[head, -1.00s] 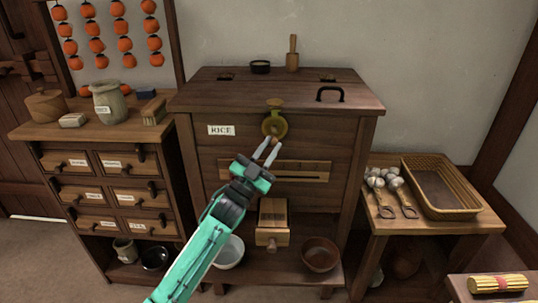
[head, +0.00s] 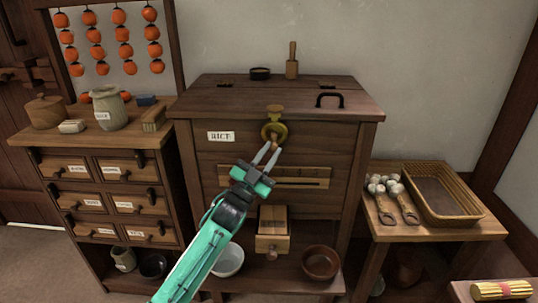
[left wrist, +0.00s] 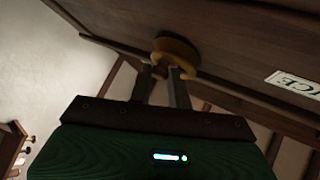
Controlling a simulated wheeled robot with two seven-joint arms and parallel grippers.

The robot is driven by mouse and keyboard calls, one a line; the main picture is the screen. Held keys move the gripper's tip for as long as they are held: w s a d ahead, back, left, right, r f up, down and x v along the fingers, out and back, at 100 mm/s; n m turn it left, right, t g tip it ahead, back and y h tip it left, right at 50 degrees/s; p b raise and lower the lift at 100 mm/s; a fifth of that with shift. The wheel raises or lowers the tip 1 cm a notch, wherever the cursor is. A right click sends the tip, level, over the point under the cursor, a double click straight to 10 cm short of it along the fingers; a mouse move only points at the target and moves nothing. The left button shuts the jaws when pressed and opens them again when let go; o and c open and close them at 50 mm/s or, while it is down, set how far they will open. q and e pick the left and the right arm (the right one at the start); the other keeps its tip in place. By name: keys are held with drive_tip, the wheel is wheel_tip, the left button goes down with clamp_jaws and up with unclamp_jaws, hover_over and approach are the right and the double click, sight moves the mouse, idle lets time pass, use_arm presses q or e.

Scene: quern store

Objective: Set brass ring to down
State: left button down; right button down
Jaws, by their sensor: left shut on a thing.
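The brass ring (head: 274,131) hangs from a brass mount on the front of the wooden rice chest (head: 205,163), right of the "RICE" label. My left gripper (head: 269,149) reaches up to it from below, its two fingers at the ring's lower part. In the left wrist view the fingers (left wrist: 164,74) end against the brass ring (left wrist: 176,52), close together and shut on it. The fingers hide part of the ring's underside. My right gripper is in neither view.
Below the ring are a slotted wooden strip (head: 300,183), a small wooden drawer box (head: 272,222), a white bowl (head: 228,260) and a brown bowl (head: 320,262). A drawer cabinet (head: 75,183) stands left. A side table (head: 436,228) with a basket (head: 463,210) stands right.

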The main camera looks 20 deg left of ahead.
use_arm(q)
drive_tip(key=c, duration=1.6)
unclamp_jaws()
drive_tip(key=shift+w+f, duration=0.15)
drive_tip(key=shift+f, duration=0.05)
drive_tip(key=shift+v, duration=6.95)
drive_tip(key=shift+r, duration=0.1)
